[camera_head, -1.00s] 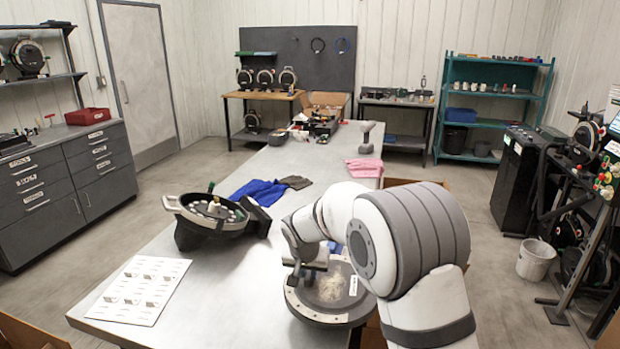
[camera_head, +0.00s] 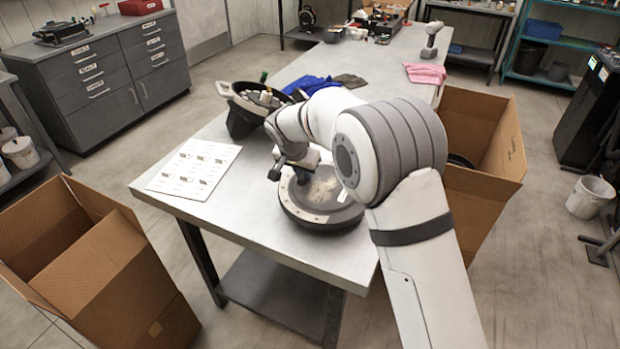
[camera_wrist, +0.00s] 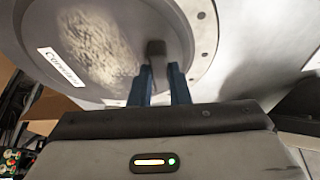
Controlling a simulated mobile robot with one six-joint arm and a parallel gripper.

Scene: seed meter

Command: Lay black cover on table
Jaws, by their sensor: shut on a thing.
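The black cover (camera_head: 318,212) is a round dark disc with a lighter rim and a pale worn patch. In the head view it is low at the near end of the grey table (camera_head: 262,236); I cannot tell whether it touches the top. In the wrist view the cover (camera_wrist: 112,82) shows its worn face and a white label. My gripper (camera_wrist: 160,78) has blue fingers shut on a small dark tab of the cover. In the head view my gripper (camera_head: 291,170) is over the cover's upper left edge, partly hidden by my arm.
The seed meter housing (camera_head: 250,108) stands behind the cover. A white sheet with small parts (camera_head: 194,168) lies to the left. Blue cloth (camera_head: 305,86) and pink cloth (camera_head: 426,73) lie farther back. Open cardboard boxes stand at the left (camera_head: 100,262) and right (camera_head: 478,165) of the table.

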